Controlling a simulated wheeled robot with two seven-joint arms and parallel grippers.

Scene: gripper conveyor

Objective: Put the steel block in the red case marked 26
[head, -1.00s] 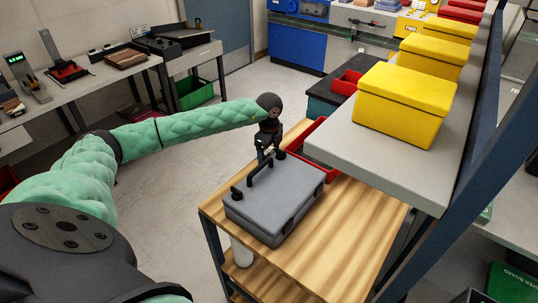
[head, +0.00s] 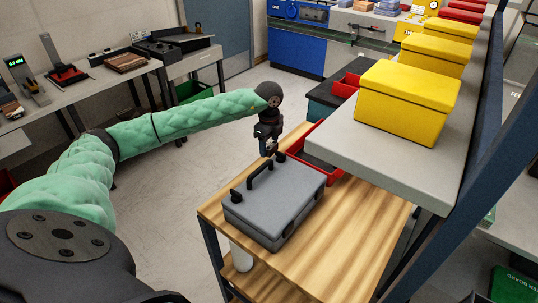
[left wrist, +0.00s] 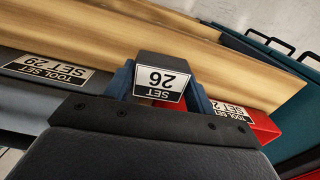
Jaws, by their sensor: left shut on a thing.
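My left gripper (left wrist: 160,84) is shut on the steel block (left wrist: 160,68), a dark grey block with a white label reading SET 26, upside down in the left wrist view. In the head view this gripper (head: 269,146) points down above the far end of the wooden bench, just behind the grey case. The red case (left wrist: 262,124) lies at the right in the left wrist view; its TOOL SET label is partly hidden by a finger, so its number cannot be read. In the head view the red case (head: 330,174) is partly covered by the shelf. My right gripper is not in view.
A grey case (head: 275,199) with a raised handle, labelled TOOL SET 29, stands on the wooden bench (head: 350,225). A grey shelf (head: 375,168) with yellow boxes (head: 405,105) overhangs the bench's right side. The bench front is clear.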

